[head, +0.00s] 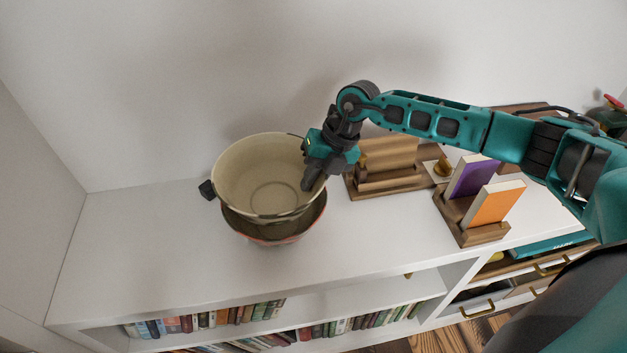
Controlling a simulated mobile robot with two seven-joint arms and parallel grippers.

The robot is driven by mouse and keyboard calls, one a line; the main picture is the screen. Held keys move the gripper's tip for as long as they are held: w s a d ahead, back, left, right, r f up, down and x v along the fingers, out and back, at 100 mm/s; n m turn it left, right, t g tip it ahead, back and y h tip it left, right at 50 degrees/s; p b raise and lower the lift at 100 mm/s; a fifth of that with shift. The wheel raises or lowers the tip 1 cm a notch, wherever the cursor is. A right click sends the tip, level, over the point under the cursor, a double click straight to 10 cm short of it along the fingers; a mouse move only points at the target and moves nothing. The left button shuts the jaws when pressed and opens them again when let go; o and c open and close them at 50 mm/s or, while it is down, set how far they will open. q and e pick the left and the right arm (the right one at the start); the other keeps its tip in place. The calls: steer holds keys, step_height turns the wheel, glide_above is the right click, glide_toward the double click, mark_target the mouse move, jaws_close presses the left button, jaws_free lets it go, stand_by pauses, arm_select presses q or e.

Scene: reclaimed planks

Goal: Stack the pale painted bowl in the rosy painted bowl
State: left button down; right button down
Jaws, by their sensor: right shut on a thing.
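The pale painted bowl (235,170) is a deep cream vessel with a dark rim, and a small dark block shows at its left edge. My right gripper (312,180) is shut on its right rim. The bowl sits over the rosy painted bowl (275,238), which stands on the white shelf top (130,250). The rosy bowl's reddish outer side and dark inner wall show below and to the right of the pale bowl. I cannot tell whether the pale bowl touches it or hangs just above. My left gripper is not in view.
A wooden stand (385,178) is right of the bowls. A wooden holder with a purple book (470,176) and an orange book (492,205) stands further right. Books (220,318) fill the shelf below. The shelf top left of the bowls is clear.

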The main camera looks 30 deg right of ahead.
steer(key=shift+w+f, duration=0.1)
steer(key=shift+f, duration=0.05)
steer(key=shift+f+b, duration=0.3)
steer(key=shift+f, duration=0.2)
steer(key=shift+f, duration=0.1)
steer(key=c, duration=1.5)
jaws_free()
steer(key=shift+o, duration=0.2)
